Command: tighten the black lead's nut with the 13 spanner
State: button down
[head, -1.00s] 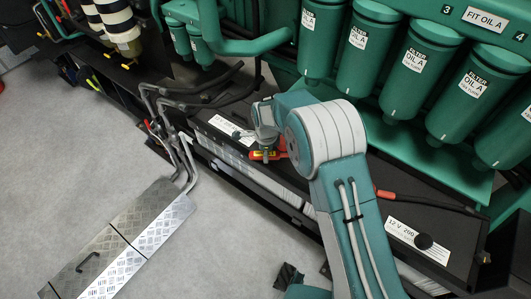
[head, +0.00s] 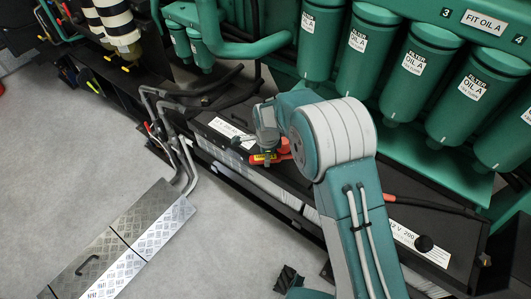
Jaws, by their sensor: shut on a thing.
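My gripper (head: 266,149) is at the top of the black battery box, near its left end, pointing down. It is shut on a red tool with a yellow band (head: 263,158), which looks like the 13 spanner. The spanner's jaw end and its size mark cannot be made out. Black cables (head: 205,101) run just behind and left of the gripper; I cannot tell which is the black lead. The nut is not visible, and my gripper and arm cover part of the box top. Whether the spanner touches a nut cannot be told.
The battery box carries white labels (head: 231,131). Green oil filters (head: 418,65) hang above and behind. Grey pipes (head: 178,150) stand left. A chequered metal cover (head: 128,238) lies on open grey floor.

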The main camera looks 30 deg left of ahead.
jog(key=shift+s+d+n, duration=0.75)
jog(key=shift+s+n, duration=0.3)
jog(key=shift+n, duration=0.05)
jog(key=s+d+n, duration=0.2)
jog(key=d+n, duration=0.1)
jog(key=shift+s, duration=0.15)
jog(key=d+n, duration=0.2)
jog(key=s+d+n, duration=0.1)
jog(key=d+n, duration=0.1)
jog(key=s+d+n, duration=0.1)
jog(key=d+n, duration=0.1)
jog(key=d, duration=0.1)
jog(key=shift+d, duration=0.1)
jog(key=shift+f, duration=0.85)
